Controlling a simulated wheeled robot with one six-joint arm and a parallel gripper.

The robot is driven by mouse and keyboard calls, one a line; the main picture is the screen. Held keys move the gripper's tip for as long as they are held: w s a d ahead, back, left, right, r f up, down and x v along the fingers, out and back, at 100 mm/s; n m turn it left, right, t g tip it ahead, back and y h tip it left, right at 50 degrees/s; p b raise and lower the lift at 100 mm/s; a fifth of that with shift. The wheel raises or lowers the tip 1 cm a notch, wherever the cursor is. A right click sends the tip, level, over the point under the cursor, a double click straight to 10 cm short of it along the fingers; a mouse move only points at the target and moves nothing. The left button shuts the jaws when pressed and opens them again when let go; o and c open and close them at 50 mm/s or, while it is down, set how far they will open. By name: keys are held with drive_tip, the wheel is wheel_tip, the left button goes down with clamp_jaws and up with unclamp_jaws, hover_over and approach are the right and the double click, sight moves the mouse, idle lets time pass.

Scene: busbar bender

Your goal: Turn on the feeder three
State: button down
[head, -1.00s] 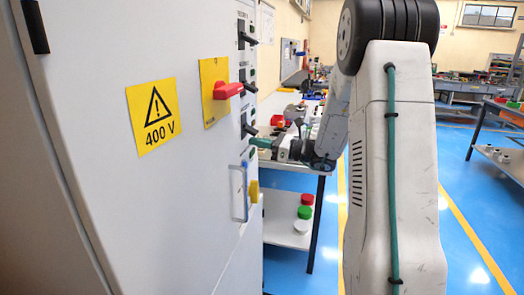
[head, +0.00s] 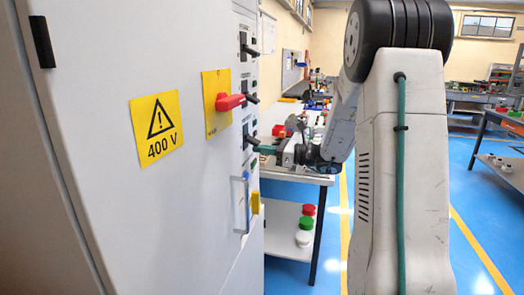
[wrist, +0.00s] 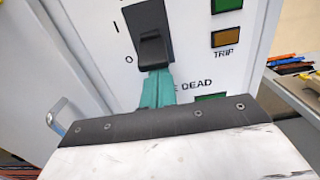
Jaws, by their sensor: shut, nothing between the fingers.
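A grey-white cabinet (head: 100,220) carries a column of black switch handles on its right face: an upper one (head: 252,51), a middle one (head: 251,98) and a lower one (head: 251,141). The lower switch (wrist: 152,45) fills the top middle of the wrist view, between marks I above and O below. Its handle end reaches down near O. My gripper (head: 263,149) has teal fingers, shut and empty. In the wrist view the fingers (wrist: 157,88) are right below the handle's lower end; I cannot tell whether they touch it. No feeder number is readable.
A red rotary handle (head: 230,102) on a yellow plate and a blue-grey door handle (head: 246,200) with a yellow part (head: 255,202) stick out near the switches. Green (wrist: 228,4) and amber (wrist: 226,38) indicators sit beside the switch. A workbench (head: 300,178) stands behind my gripper.

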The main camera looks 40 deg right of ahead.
sight(256, 140)
drive_tip(key=shift+r, duration=0.1)
drive_tip(key=r+g+h, duration=0.1)
drive_tip(key=g, duration=0.1)
drive_tip(key=r+g+h, duration=0.1)
drive_tip(key=g+h, duration=0.1)
drive_tip(key=r+g+h, duration=0.1)
drive_tip(key=r, duration=0.1)
drive_tip(key=shift+s+d+r+g+h, duration=0.1)
drive_tip(key=shift+s+d+g+h, duration=0.2)
drive_tip(key=shift+s+g, duration=0.1)
drive_tip(key=shift+r, duration=0.15)
drive_tip(key=shift+w+r, duration=0.1)
drive_tip(key=shift+r, duration=0.6)
drive_tip(key=shift+r, duration=0.1)
